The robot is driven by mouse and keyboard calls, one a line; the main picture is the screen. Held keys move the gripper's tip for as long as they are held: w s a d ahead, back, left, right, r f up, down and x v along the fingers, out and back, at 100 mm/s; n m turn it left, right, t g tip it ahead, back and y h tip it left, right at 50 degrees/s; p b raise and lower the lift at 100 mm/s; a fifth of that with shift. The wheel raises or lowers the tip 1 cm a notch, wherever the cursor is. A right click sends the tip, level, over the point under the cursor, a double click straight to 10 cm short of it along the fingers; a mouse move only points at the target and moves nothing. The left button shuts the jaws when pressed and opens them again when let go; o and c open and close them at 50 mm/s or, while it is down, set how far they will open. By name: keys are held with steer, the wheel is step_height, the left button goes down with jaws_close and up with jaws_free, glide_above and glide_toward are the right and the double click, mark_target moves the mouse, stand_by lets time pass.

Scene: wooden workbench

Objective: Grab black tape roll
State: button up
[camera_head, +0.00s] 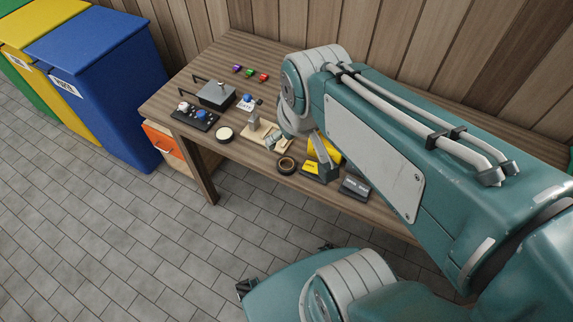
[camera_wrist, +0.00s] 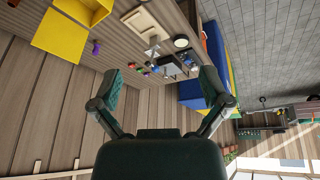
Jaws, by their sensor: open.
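The black tape roll (camera_head: 287,171) lies flat near the front edge of the workbench in the head view, a dark ring with a brown inside. I cannot make it out in the wrist view. My gripper (camera_wrist: 164,83) is open in the wrist view, its two dark green fingers wide apart with nothing between them. In the head view my arm's wrist end is over the bench, a little behind the roll and apart from it. The arm hides much of the gripper and the bench behind.
A black-rimmed pale disc (camera_head: 223,133) lies left of the roll. A yellow bin (camera_wrist: 58,36) is partly hidden. Small parts crowd the bench's left end. A blue bin (camera_head: 95,75) stands left.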

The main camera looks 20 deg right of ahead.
steer(key=w+d+f+n+g, duration=0.3)
steer(key=w+f, duration=0.5)
steer(key=n+g, duration=0.1)
steer(key=n, duration=0.1)
glide_above(289, 169)
steer(key=f, duration=1.5)
steer(key=shift+w+a, duration=0.1)
steer(key=shift+w, duration=0.1)
steer(key=f, duration=0.5)
steer(key=shift+s+f, duration=0.1)
steer(key=shift+s, duration=0.1)
steer(key=c, duration=1)
